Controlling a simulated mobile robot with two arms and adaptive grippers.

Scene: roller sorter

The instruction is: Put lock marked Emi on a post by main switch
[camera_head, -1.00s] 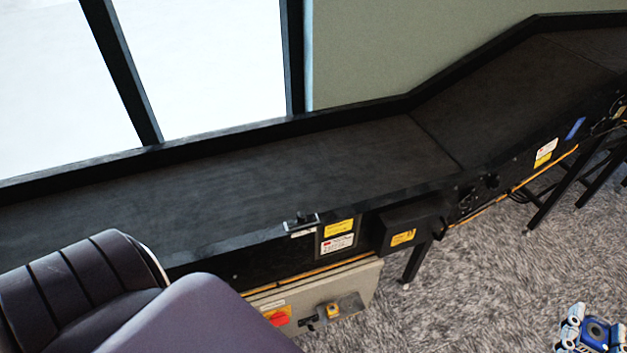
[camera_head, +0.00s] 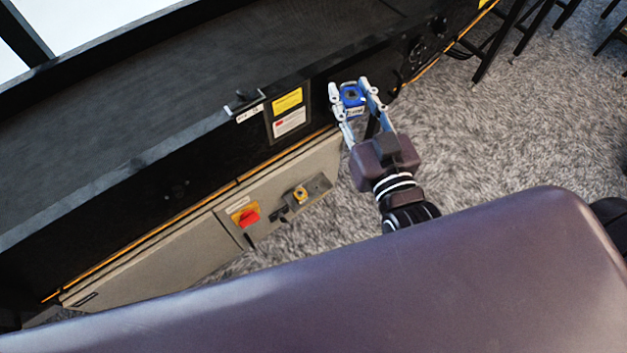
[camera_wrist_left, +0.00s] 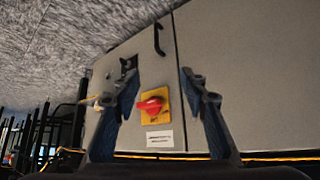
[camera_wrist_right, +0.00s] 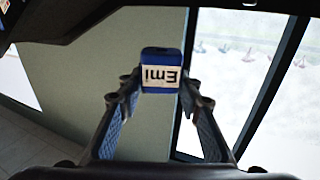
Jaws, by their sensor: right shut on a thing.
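The blue lock (camera_head: 352,95) is between the fingertips of my right gripper (camera_head: 354,98), in front of the conveyor's black side. The right wrist view shows the lock's white label reading "Emi" (camera_wrist_right: 160,76), upside down; the right gripper (camera_wrist_right: 161,88) is shut on it. The main switch (camera_head: 249,216), a red handle on a yellow plate, is on the grey cabinet; it also shows in the left wrist view (camera_wrist_left: 152,106). A bracket with a yellow part (camera_head: 300,194) is to its right; individual posts are unclear. My left gripper (camera_wrist_left: 162,78) is open and empty, facing the switch.
The black conveyor (camera_head: 180,120) runs above the grey cabinet (camera_head: 150,262). Yellow and white labels (camera_head: 288,110) are on its side. Carpet (camera_head: 480,140) lies open to the right, with dark stand legs beyond. My purple arm link covers the bottom of the head view.

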